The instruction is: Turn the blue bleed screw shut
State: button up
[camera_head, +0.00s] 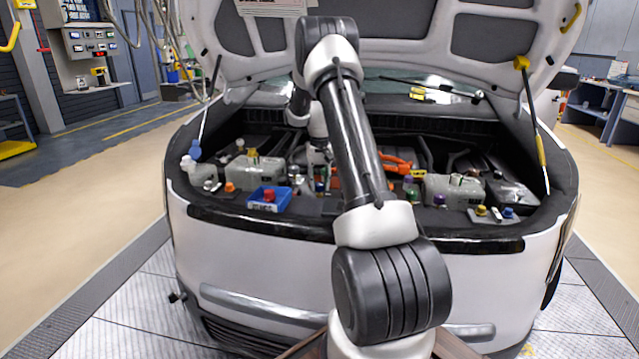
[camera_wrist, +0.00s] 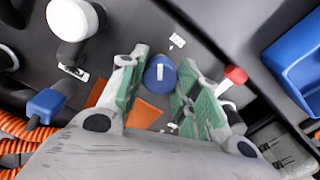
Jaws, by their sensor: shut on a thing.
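The blue bleed screw (camera_wrist: 158,82) is a round blue knob with a white line across its top, in the upper middle of the wrist view. The line runs nearly straight up and down in that picture. My gripper (camera_wrist: 164,66) has its two green-padded fingers on either side of the knob and is shut on it. The screw's base and the contact faces of the pads are hidden from above. In the head view my arm reaches over the front of the car into the engine bay, and I cannot make out the screw there.
A red knob (camera_wrist: 236,75) sits close right of my fingers. A white-capped part (camera_wrist: 72,19), a blue connector (camera_wrist: 46,104) and orange hoses (camera_wrist: 22,128) lie left. A blue bin (camera_head: 269,199) stands near the bay's front edge. The raised hood (camera_head: 400,38) hangs above.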

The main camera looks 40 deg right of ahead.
aim_at(319, 184)
jog(key=m, duration=0.7)
dwell(0.6)
jog(key=o, duration=1)
jog(key=shift+r, duration=0.1)
notch_tip(319, 184, up, 12)
dwell(0.3)
